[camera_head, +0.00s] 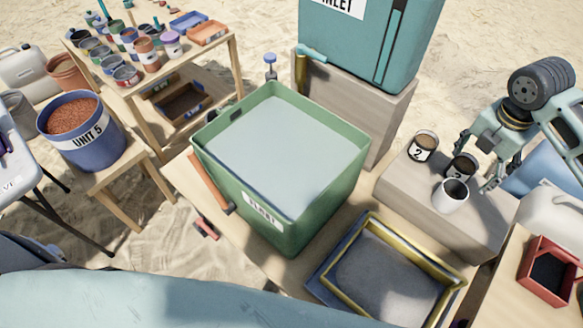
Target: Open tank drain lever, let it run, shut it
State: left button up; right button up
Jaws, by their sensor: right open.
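The teal tank (365,35) stands on a stone block at the top centre, with a label partly reading "NLET". A light teal lever (312,53) sits low on its left side, above a brass spout (301,74). Below and left of the spout is a green bin (330,205), filled almost to the rim with pale, watery contents. My right gripper (475,168) is at the right, open, fingers pointing down near the small cups. It is well to the right of the lever and apart from it. My left gripper is not in view.
A yellow-framed tray (372,225) lies in front. A blue bucket (83,135) and a paint-pot table (190,60) are left.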

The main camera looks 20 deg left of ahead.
aim_at(199, 221)
jog(key=u, duration=1.45)
